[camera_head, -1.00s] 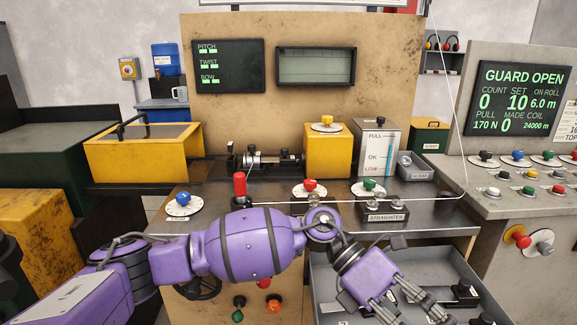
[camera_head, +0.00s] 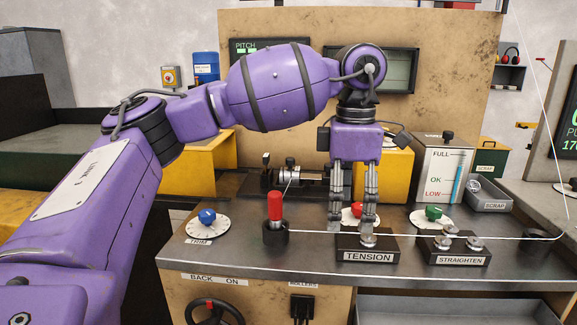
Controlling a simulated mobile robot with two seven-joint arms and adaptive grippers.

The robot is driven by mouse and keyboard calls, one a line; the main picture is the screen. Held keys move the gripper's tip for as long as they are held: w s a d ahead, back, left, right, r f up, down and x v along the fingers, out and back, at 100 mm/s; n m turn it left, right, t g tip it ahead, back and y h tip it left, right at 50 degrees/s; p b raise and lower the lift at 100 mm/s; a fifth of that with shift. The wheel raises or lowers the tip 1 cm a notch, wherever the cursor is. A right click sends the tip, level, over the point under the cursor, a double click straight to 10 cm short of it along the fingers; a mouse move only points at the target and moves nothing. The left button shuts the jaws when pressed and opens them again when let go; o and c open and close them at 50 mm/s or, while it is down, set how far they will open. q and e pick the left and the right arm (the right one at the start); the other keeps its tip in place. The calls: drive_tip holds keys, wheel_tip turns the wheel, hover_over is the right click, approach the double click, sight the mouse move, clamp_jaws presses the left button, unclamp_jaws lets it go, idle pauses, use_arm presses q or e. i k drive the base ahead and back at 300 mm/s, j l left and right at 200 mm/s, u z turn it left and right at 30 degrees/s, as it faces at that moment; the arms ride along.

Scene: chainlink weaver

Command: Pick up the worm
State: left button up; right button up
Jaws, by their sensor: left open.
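I cannot make out a worm for certain. A dark metal spindle assembly (camera_head: 290,177) lies across the back of the steel bench, partly hidden behind my left gripper. My left gripper (camera_head: 353,226) points straight down over the black TENSION block (camera_head: 366,256), in front of the spindle. Its fingers are apart, with nothing seen held between them. The fingers partly cover a dial with a red knob (camera_head: 352,212). My right gripper is not in view.
A red-handled post (camera_head: 275,208) stands left of the gripper, with a thin wire running right past the STRAIGHTEN rollers (camera_head: 460,243). A blue-knob TRIM dial (camera_head: 207,220), a gauge box (camera_head: 443,170) and a grey SCRAP bin (camera_head: 488,195) stand around. The bench's front strip is mostly clear.

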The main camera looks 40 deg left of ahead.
sight(287, 173)
drive_tip(key=i+j, duration=0.15)
drive_tip(key=j, duration=0.25)
drive_tip(key=i+j, duration=0.15)
drive_tip(key=j, duration=0.25)
drive_tip(key=i+j, duration=0.15)
drive_tip(key=j, duration=0.2)
drive_tip(key=i+j, duration=0.15)
drive_tip(key=j, duration=0.25)
